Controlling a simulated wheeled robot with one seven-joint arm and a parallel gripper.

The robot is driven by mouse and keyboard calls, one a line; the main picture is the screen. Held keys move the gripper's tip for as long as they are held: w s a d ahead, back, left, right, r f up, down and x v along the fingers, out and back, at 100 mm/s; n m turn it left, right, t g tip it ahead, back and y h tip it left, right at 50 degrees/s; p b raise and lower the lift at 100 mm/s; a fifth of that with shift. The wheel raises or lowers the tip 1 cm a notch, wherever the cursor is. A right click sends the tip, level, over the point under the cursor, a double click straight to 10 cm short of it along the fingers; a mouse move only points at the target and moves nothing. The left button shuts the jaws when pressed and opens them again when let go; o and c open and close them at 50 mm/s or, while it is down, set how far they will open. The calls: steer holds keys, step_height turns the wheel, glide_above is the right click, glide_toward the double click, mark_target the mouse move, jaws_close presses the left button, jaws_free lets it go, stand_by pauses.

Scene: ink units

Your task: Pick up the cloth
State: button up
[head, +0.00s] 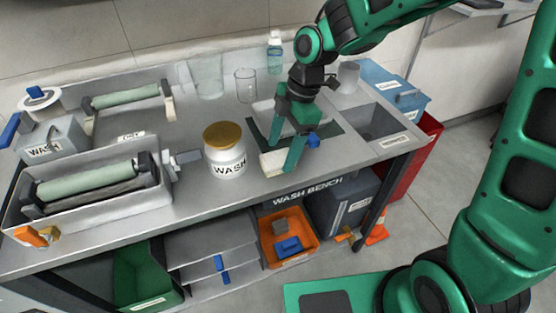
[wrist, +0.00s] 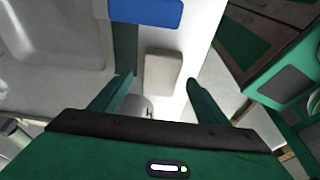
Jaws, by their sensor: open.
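A small pale beige, block-shaped piece, which looks like the folded cloth (head: 272,163), lies near the front edge of the grey bench, right of the white WASH jar. In the wrist view the cloth (wrist: 163,72) lies between and just beyond my two fingertips. My gripper (head: 283,156) points down over it with its fingers apart. In the wrist view my gripper (wrist: 159,82) is open, one finger on each side of the cloth. I cannot tell whether a finger touches it. The right finger partly covers it in the head view.
The WASH jar (head: 225,155) with a tan lid stands close left. A sink basin (head: 372,122) is to the right. Roller trays (head: 95,205) fill the bench's left. A glass beaker (head: 246,86) stands behind. A blue piece (wrist: 146,12) shows beyond the cloth.

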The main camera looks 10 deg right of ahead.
steer(key=shift+x, duration=1.1)
steer(key=c, duration=1.2)
steer(key=shift+r, duration=0.15)
steer(key=shift+r, duration=0.6)
step_height(320, 180, up, 3)
steer(key=shift+w, duration=0.1)
steer(key=s+a+r, duration=0.1)
steer(key=s+r, duration=0.1)
steer(key=s, duration=0.1)
steer(key=s+a+r, duration=0.2)
steer(key=s, duration=0.2)
steer(key=s+a+r, duration=0.2)
steer(key=s, duration=0.1)
steer(key=shift+s+r, duration=0.3)
steer(key=shift+s, duration=0.05)
